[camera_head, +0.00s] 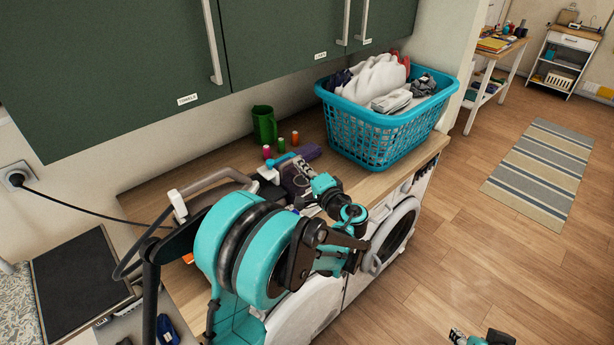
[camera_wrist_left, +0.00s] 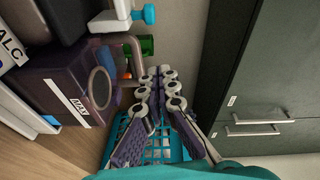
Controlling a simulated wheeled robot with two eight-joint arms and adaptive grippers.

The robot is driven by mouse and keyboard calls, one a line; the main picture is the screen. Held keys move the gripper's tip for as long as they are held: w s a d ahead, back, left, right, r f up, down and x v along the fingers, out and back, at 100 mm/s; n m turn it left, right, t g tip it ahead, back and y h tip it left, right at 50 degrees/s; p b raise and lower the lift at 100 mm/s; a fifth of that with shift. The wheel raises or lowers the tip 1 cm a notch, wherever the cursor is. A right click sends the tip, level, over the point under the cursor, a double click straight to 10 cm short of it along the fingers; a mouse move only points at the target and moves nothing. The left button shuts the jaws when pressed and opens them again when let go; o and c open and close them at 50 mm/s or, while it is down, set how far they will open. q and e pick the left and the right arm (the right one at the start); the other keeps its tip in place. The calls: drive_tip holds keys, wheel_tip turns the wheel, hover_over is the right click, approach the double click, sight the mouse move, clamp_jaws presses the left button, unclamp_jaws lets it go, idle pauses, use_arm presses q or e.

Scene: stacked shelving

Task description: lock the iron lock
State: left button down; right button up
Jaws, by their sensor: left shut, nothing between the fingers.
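The iron station stands on the wooden counter, with a grey handle (camera_head: 215,178) at its left in the head view. In the left wrist view its dark purple body (camera_wrist_left: 65,95) carries a "MAX" label. A white piece with a blue knob, which looks like the lock (camera_wrist_left: 149,14), is at the top of that view. The blue knob also shows in the head view (camera_head: 285,160). My left gripper (camera_head: 291,172) is shut and empty close to it; whether they touch is unclear. Its fingers (camera_wrist_left: 168,75) lie together in the wrist view. Part of my right gripper (camera_head: 460,337) shows at the bottom edge.
A blue laundry basket (camera_head: 375,140) with clothes stands right of the station. A green mug (camera_head: 264,125) and several thread spools (camera_head: 281,146) stand behind it. Green cabinets (camera_head: 110,70) hang above. Washing machines (camera_head: 392,232) are below the counter. The floor at right is open.

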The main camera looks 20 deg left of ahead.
sight(267, 163)
use_arm(q)
drive_tip(key=x, duration=0.3)
drive_tip(key=shift+w+a+f+b, duration=0.15)
drive_tip(key=shift+w+a+b, duration=0.05)
drive_tip(key=shift+a+b, duration=0.15)
drive_tip(key=shift+s+a+f+b, duration=0.2)
drive_tip(key=shift+s+a+b, duration=0.1)
drive_tip(key=shift+s+a, duration=0.8)
drive_tip(key=shift+s, duration=0.15)
drive_tip(key=shift+s+a, duration=0.1)
drive_tip(key=shift+a, duration=0.1)
drive_tip(key=shift+s, duration=0.15)
drive_tip(key=s, duration=0.1)
drive_tip(key=s+a, duration=0.1)
drive_tip(key=s, duration=0.1)
drive_tip(key=shift+s+a, duration=0.2)
drive_tip(key=shift+a, duration=0.05)
drive_tip(key=shift+w, duration=0.1)
